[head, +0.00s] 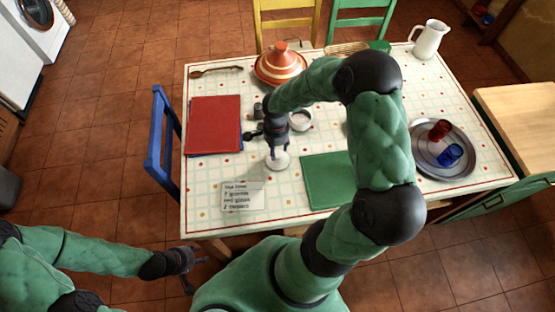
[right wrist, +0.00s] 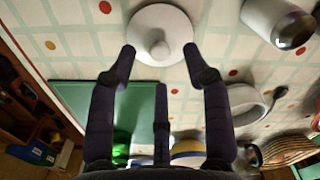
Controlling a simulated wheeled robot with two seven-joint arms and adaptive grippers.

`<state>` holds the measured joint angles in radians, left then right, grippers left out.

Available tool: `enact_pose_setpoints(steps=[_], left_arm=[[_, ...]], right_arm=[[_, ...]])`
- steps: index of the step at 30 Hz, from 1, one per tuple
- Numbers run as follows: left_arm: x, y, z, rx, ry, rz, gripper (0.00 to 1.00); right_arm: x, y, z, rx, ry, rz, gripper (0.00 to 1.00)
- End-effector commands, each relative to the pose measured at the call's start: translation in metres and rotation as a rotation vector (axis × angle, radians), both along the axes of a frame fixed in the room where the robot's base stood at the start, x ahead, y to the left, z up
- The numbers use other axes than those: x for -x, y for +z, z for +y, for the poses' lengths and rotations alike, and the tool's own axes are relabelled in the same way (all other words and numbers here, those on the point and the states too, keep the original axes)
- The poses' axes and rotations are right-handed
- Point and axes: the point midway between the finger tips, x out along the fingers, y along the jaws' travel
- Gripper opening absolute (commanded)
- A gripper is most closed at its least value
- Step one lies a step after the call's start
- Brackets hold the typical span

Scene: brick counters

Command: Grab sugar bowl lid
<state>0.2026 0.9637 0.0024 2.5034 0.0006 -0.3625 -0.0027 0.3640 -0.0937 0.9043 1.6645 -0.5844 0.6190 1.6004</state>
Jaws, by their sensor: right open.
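The sugar bowl lid is a small white disc with a round knob. It lies on the tablecloth in the right wrist view (right wrist: 160,32) and shows below my right arm in the head view (head: 278,162). My right gripper (right wrist: 159,52) is open and empty, its two fingertips on either side of the lid's near edge, with the knob between and just beyond them. I cannot tell whether they touch it. A white bowl (head: 301,120), likely the sugar bowl, stands behind. My left gripper (head: 194,270) appears open and empty, off the table at the lower left.
A green placemat (head: 325,182), a red placemat (head: 214,125) and a note card (head: 242,197) lie near the lid. An orange striped tagine (head: 279,66) stands at the back. A metal tray (head: 466,168) with red and blue glasses is at the right.

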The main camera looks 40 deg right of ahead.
Motion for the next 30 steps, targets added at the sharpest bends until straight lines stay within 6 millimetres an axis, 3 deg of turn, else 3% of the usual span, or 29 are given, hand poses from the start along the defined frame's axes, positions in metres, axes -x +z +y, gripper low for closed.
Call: enact_pose_setpoints(steps=[9, 17, 22, 23, 30], left_arm=[[0.0, -0.014, 0.0, 0.0, 0.0, 0.0, 0.4], [0.0, -0.013, 0.0, 0.0, 0.0, 0.0, 0.4], [0.0, -0.013, 0.0, 0.0, 0.0, 0.0, 0.4], [0.0, -0.013, 0.0, 0.0, 0.0, 0.0, 0.4], [0.0, -0.013, 0.0, 0.0, 0.0, 0.0, 0.4]], right_arm=[[0.002, -0.043, -0.006, 0.0, 0.001, 0.002, 0.5], [0.002, -0.046, -0.006, 0.0, 0.0, 0.001, 0.5], [0.002, -0.045, -0.006, 0.0, 0.0, 0.001, 0.05], [0.002, -0.045, -0.006, 0.0, 0.0, 0.001, 0.0], [0.002, -0.045, -0.006, 0.0, 0.0, 0.001, 0.0]])
